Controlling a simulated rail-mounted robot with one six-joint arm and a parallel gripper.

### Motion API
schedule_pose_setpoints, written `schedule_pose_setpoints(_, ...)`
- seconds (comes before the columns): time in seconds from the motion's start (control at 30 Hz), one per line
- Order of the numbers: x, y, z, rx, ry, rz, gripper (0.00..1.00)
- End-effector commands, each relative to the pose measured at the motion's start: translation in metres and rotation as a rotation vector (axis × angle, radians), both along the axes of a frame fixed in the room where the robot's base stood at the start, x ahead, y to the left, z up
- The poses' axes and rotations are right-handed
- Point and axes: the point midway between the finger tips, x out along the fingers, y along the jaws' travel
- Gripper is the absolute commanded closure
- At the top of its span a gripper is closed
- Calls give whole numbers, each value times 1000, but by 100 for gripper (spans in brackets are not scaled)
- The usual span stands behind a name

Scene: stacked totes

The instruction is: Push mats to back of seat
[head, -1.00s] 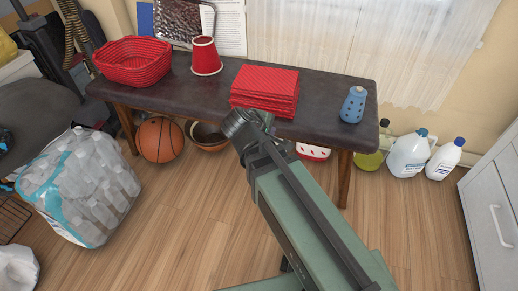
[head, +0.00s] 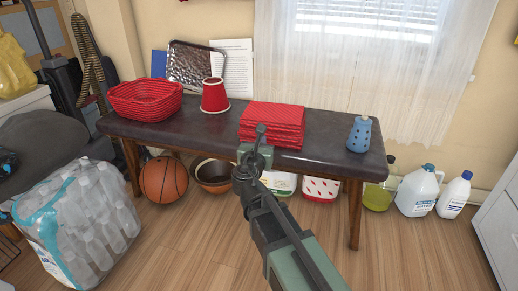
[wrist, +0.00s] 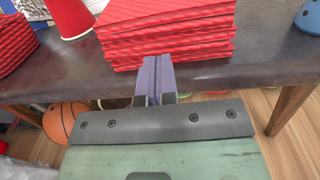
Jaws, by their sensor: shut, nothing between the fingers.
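The mats are a stack of several red, woven-looking squares (head: 275,118) on the dark padded bench seat (head: 335,125), right of the seat's middle. The stack sits near the seat's front edge in the wrist view (wrist: 170,32). My gripper (head: 260,132) is in front of the stack in the head view. In the wrist view its fingers (wrist: 158,62) are together and empty, with their tips at the front face of the stack's lower layers. I cannot tell whether the tips touch the mats.
A red basket (head: 145,110) and red cup (head: 214,96) stand left of the mats; a blue dotted bottle (head: 360,134) stands right. A metallic tray (head: 192,65) leans behind. Bare seat shows between stack and bottle.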

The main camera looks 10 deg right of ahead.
Motion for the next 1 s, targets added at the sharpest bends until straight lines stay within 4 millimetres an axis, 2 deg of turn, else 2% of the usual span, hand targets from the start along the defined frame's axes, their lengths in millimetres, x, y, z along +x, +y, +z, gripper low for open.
schedule_pose_setpoints(0.03, 13, -5, 0, 0, 0, -3, 100)
schedule_pose_setpoints(0.1, 27, -11, 0, 1, 0, -2, 100)
schedule_pose_setpoints(0.33, 64, -28, 0, 1, 0, -2, 100)
schedule_pose_setpoints(0.5, 74, -33, 0, 1, 0, -1, 100)
schedule_pose_setpoints(0.87, 76, -34, 0, 1, 1, -2, 100)
schedule_pose_setpoints(1.0, 97, -42, 0, 2, -1, -3, 100)
